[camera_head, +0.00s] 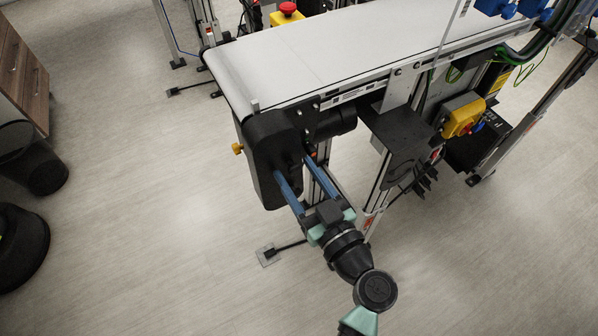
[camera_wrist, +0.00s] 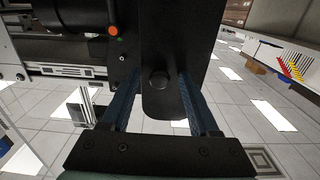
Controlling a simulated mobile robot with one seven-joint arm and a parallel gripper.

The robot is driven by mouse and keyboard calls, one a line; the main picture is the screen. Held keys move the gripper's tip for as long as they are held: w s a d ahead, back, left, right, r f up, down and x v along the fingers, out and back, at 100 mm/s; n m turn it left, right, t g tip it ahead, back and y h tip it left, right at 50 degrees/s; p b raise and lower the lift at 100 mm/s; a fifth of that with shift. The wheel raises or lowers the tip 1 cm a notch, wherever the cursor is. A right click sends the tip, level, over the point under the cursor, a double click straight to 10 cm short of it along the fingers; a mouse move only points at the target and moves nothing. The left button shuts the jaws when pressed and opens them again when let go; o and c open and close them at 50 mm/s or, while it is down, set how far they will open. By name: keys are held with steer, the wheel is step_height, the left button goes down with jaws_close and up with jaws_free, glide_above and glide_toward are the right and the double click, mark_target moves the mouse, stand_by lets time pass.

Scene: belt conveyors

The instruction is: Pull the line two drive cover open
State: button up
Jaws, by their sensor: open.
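The drive cover (camera_head: 264,150) is a long black rounded housing at the near end of the white belt conveyor. A yellow knob (camera_head: 237,148) sticks out on its left side. My gripper (camera_head: 290,166) reaches up to the cover's face with two blue fingers. In the wrist view my gripper (camera_wrist: 156,92) is open, with one finger on each side of the knob. I cannot tell whether the fingers touch it.
The white belt (camera_head: 310,55) runs away to the upper right. A black motor (camera_head: 335,122) and a yellow switch box (camera_head: 462,116) sit along its near side. A red emergency button (camera_head: 288,8) is at the top.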

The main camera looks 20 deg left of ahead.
steer(key=shift+c, duration=0.3)
jaws_close()
stand_by(1.1)
